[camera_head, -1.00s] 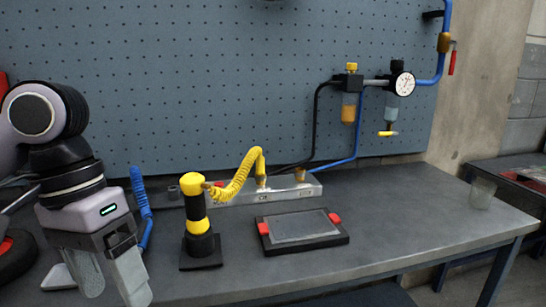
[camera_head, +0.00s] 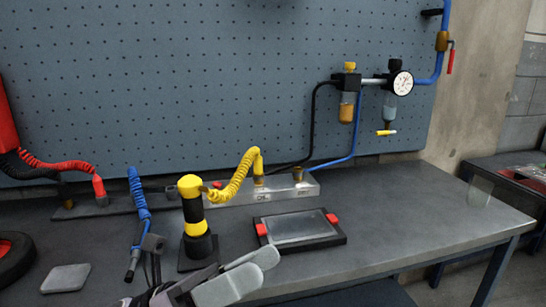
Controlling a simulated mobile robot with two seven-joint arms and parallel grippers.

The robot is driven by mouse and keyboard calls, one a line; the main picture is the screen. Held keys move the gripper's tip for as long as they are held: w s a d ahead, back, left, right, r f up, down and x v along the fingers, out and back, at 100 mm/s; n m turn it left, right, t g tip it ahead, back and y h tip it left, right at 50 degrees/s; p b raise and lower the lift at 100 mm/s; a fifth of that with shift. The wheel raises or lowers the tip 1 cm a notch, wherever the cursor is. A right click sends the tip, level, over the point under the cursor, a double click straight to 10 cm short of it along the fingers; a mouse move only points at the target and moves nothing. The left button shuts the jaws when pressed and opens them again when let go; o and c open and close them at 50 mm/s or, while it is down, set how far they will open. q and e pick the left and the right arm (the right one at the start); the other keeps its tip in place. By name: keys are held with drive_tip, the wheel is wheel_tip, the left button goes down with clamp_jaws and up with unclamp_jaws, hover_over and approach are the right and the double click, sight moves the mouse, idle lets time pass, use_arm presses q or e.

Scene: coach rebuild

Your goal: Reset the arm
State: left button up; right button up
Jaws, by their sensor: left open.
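My left gripper (camera_head: 248,272) shows at the bottom of the head view, its two grey fingers pointing right and up. It is open, and I see nothing between the fingers. It lies in front of the black-and-yellow upright tool (camera_head: 195,215) and below the black tray (camera_head: 338,241) in the picture. I cannot tell whether it touches the bench. Most of my left arm is out of the frame. My right gripper is not in view.
The grey workbench (camera_head: 420,215) is clear to the right of the tray. A blue coiled hose (camera_head: 138,195), a red coiled hose (camera_head: 60,165), a grey pad (camera_head: 66,278) and a black wheel (camera_head: 12,258) are at left. A clear cup (camera_head: 480,190) stands at the right end.

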use_arm(q)
drive_tip(key=w+a+f+n+t+y, duration=0.2)
drive_tip(key=a+f+n+t+y, duration=0.3)
drive_tip(key=f+n+t+y, duration=0.85)
drive_tip(key=w+a+f+n+t+y, duration=0.3)
drive_tip(key=a+f+n, duration=0.4)
drive_tip(key=n, duration=1.3)
drive_tip(key=s+a+f+n+g+y, duration=0.2)
drive_tip(key=s+f+n, duration=0.3)
drive_tip(key=f, duration=0.4)
drive_tip(key=s+a+f+n+g+y+p, duration=0.1)
drive_tip(key=s+a+f+n+g+y, duration=0.2)
drive_tip(key=s+f+n+g, duration=0.2)
drive_tip(key=s+f+n, duration=0.1)
drive_tip(key=s+f, duration=0.2)
drive_tip(key=f, duration=0.1)
drive_tip(key=shift+s+a+f, duration=0.2)
drive_tip(key=shift+s+f, duration=0.05)
drive_tip(key=shift+f, duration=0.15)
drive_tip(key=shift+y, duration=0.25)
